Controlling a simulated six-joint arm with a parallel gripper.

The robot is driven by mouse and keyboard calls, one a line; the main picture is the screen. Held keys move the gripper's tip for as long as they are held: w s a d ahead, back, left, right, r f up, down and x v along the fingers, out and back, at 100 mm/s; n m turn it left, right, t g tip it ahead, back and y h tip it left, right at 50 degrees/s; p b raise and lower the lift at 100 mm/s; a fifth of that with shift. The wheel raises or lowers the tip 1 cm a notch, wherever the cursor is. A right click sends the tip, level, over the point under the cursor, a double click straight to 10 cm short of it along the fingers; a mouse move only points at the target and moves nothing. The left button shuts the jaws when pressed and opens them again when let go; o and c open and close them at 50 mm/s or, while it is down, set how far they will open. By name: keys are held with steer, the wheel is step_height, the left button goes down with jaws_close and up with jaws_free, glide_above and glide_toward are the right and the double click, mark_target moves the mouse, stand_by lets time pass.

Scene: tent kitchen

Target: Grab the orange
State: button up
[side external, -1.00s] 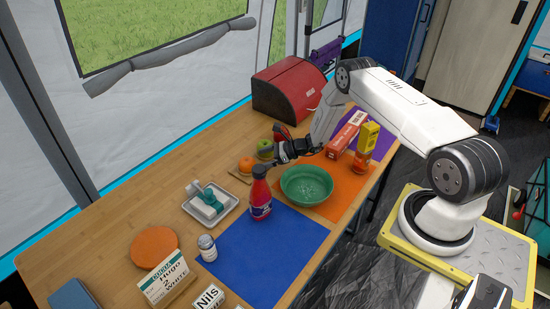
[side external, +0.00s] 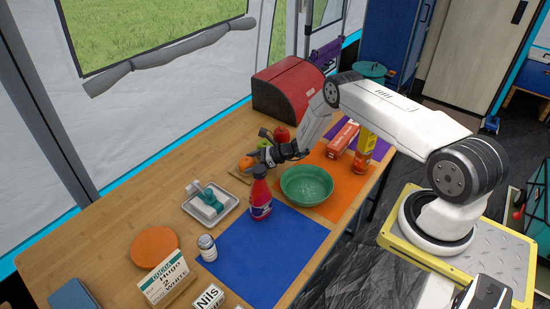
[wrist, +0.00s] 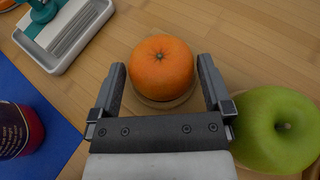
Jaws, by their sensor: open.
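The orange (wrist: 161,68) sits on a small round wooden piece (wrist: 164,103) on the table. In the side view the orange (side external: 246,163) is near the table's back, left of my gripper (side external: 264,147). In the wrist view my gripper (wrist: 162,84) is open and empty, with one finger on each side of the orange's near edge. I cannot tell whether a finger touches it.
A green apple (wrist: 278,130) lies close to the right finger. A tray (side external: 212,208) with a teal-handled tool, a red bottle (side external: 260,195) and a green bowl (side external: 307,186) stand nearby. A red bread box (side external: 288,88) is behind.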

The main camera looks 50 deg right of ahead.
mark_target(251, 160)
steer(key=shift+c, duration=0.2)
steer(key=c, duration=1)
steer(key=shift+r, duration=0.1)
steer(key=shift+r, duration=1.45)
steer(key=shift+s+a+r, duration=0.4)
steer(key=shift+s+r, duration=1.25)
steer(key=shift+s, duration=0.65)
steer(key=shift+s+a+r, duration=0.45)
steer(key=shift+s+r, duration=1.25)
steer(key=shift+s, duration=0.6)
steer(key=shift+s+a+r, duration=0.4)
steer(key=shift+s+r, duration=1.25)
steer(key=shift+s, duration=0.65)
